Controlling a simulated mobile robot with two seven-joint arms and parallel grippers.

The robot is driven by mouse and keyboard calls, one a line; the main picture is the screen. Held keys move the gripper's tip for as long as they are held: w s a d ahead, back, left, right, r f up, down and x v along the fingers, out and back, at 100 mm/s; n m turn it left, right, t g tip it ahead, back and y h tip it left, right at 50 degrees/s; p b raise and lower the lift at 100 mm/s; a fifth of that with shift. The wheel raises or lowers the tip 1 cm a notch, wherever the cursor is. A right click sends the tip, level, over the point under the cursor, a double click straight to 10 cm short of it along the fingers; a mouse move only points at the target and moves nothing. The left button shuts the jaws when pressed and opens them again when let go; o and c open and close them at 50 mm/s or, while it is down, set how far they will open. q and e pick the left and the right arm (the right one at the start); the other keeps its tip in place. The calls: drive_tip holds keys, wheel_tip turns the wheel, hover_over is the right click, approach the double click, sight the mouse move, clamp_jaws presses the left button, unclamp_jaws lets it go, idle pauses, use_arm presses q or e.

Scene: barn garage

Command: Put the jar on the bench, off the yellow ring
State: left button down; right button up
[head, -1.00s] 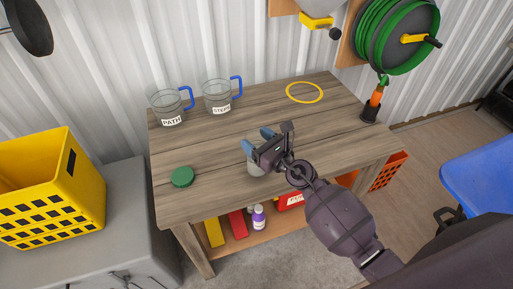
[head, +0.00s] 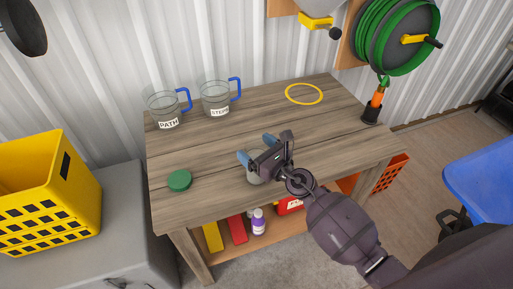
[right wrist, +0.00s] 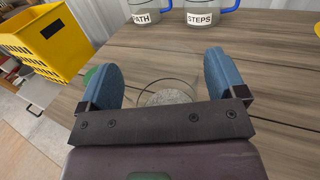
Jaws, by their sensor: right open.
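The jar (right wrist: 167,94) is clear glass with grey contents. In the right wrist view it stands between the spread blue fingertips of my right gripper (right wrist: 166,80). In the head view only a pale part of the jar (head: 254,178) shows under my right gripper (head: 257,149), near the front middle of the wooden bench (head: 215,195). The jar appears upright on the bench, but its base is mostly hidden. My right gripper is open around it. The yellow ring (head: 304,94) lies at the bench's back right, empty and well apart from the jar. My left gripper is out of view.
A green lid (head: 179,180) lies at the bench's left front. Two mugs, labelled PATH (head: 166,110) and STEPS (head: 216,99), stand at the back left. A dark holder with an orange-topped tool (head: 372,108) stands at the right edge.

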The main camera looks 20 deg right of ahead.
drive_tip(key=shift+r, duration=0.15)
drive_tip(key=shift+s+d+m+b, duration=1)
drive_tip(key=shift+s+d, duration=1.75)
drive_tip(key=shift+s, duration=3.05)
drive_tip(key=s+d+f+n+g+h, duration=0.2)
drive_tip(key=s+f+n, duration=0.5)
drive_tip(key=n, duration=1)
drive_tip(key=s+d+f+n+g+h, duration=0.3)
drive_tip(key=s+f+n+h, duration=0.2)
drive_tip(key=n, duration=1.2)
drive_tip(key=s+f, duration=0.3)
drive_tip(key=shift+f+h+p, duration=0.25)
drive_tip(key=shift+h+p, duration=0.05)
